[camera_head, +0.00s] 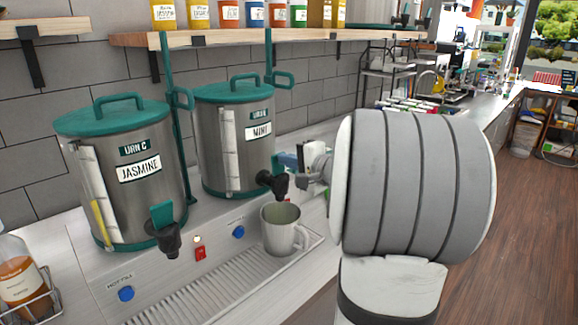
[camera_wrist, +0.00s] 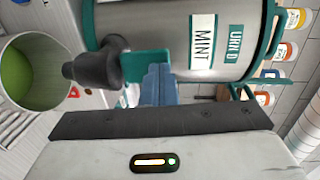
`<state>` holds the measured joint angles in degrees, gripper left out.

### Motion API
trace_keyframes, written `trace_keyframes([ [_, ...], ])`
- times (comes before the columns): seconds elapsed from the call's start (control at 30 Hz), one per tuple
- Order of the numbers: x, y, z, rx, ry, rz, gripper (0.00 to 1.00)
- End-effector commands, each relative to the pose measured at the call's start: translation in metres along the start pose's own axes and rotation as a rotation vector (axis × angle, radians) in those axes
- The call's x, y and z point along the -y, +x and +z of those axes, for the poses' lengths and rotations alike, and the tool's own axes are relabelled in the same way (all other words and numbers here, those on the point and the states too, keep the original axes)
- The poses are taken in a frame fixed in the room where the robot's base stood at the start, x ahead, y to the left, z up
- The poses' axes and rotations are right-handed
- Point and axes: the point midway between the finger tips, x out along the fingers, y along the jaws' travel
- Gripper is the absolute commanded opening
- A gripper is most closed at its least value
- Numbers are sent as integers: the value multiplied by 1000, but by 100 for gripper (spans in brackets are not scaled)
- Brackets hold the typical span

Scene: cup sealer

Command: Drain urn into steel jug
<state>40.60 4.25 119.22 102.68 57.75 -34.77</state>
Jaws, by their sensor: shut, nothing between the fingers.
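In the wrist view the jug (camera_wrist: 38,88) holds green liquid. The teal tap lever (camera_wrist: 146,64) lies right at my gripper's blue fingertips (camera_wrist: 158,84); I cannot tell whether they touch. My gripper (camera_head: 289,161) is shut and empty. No stream shows clearly.
The jasmine urn (camera_head: 125,180) stands left, with yellow in its sight tube. A slatted drip tray (camera_head: 210,298) runs along the front. A bottle (camera_head: 20,270) in a wire rack is at lower left. A shelf (camera_head: 230,37) with tins hangs above.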

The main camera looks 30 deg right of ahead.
Motion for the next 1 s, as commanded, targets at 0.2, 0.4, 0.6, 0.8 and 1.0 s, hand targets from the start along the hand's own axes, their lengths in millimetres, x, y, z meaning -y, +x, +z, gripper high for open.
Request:
trace_keyframes([
  [0.2,-6,-28,-1,1,-4,-2,0],
  [0.4,-7,-78,-2,-4,-3,-2,0],
  [0.6,-7,-110,-2,-1,0,-1,0],
  [0.8,-7,-123,-1,3,0,0,0],
  [1.0,-6,-124,0,5,0,-1,0],
])
